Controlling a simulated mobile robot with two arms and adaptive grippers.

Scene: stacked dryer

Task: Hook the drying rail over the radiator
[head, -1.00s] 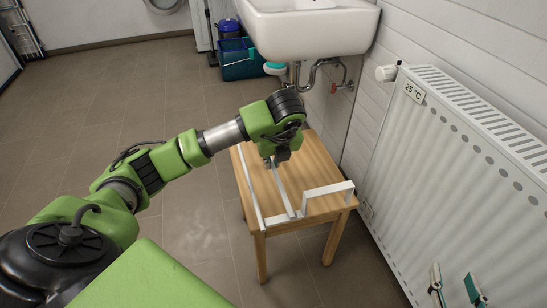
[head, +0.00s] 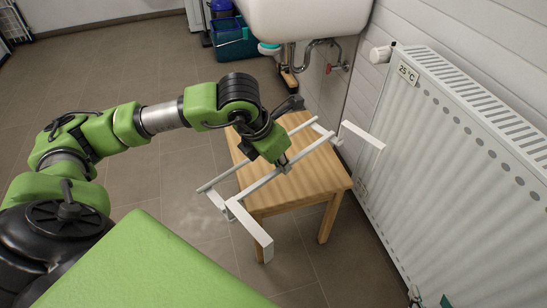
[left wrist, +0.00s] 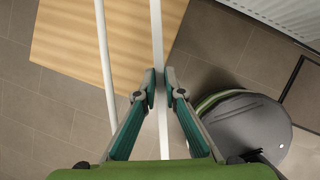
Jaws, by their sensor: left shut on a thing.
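The white drying rail (head: 256,186) is a frame of parallel bars with a flat hook arm at each end. My left gripper (head: 283,160) is shut on one long bar and holds the rail tilted above the wooden stool. The gripped bar (left wrist: 158,35) runs between my left fingertips (left wrist: 160,88) in the left wrist view. The white radiator (head: 455,170) is on the right wall. My right fingertips (head: 430,299) show apart at the bottom edge.
The wooden stool (head: 325,178) stands below the rail, beside the radiator. A white sink (head: 305,18) with pipes is behind it. A valve knob (head: 381,54) sticks out at the radiator's far top corner.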

